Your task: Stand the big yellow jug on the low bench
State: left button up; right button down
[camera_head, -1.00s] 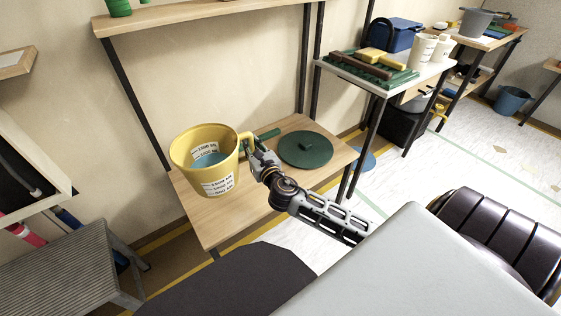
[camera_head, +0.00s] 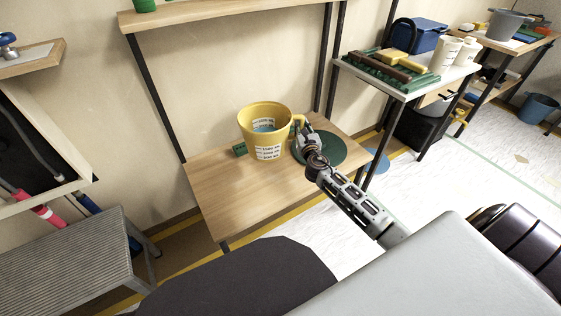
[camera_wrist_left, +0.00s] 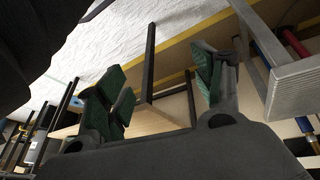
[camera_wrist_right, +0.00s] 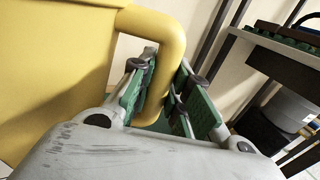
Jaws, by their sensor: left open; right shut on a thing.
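The big yellow jug (camera_head: 262,120), marked with white labels and with something blue inside, is upright over the back part of the low wooden bench (camera_head: 215,190). I cannot tell whether its base touches the bench top. My right gripper (camera_head: 302,130) is shut on the jug's handle, on the jug's right side. The right wrist view shows the handle (camera_wrist_right: 165,45) between the green-padded fingers, with the jug's wall (camera_wrist_right: 50,70) at left. My left gripper (camera_wrist_left: 160,100) is open and empty in the left wrist view; it is outside the head view.
A round green lid (camera_head: 328,150) lies on the bench right of the jug, partly hidden by my right arm. A green item (camera_head: 240,149) shows behind the jug. A shelf (camera_head: 220,10) runs above. A grey ribbed stand (camera_head: 70,255) is at lower left. The bench's front left is clear.

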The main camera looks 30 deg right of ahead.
pick_arm(q)
jog(key=shift+s+r, duration=0.15)
pick_arm(e)
jog(key=shift+w+d, duration=0.15)
jog(key=shift+d, duration=0.15)
jog(key=shift+f, duration=0.1)
jog(key=shift+f, duration=0.3)
jog(key=shift+f+b, duration=0.8)
jog(key=shift+f, duration=0.15)
pick_arm(q)
notch_tip(320, 180, down, 8)
jog(key=d+t+h+b, duration=0.1)
jog(key=d+b, duration=0.1)
jog(key=shift+w+n, duration=0.3)
jog(key=shift+w, duration=0.1)
pick_arm(e)
jog(key=shift+f, duration=1.7)
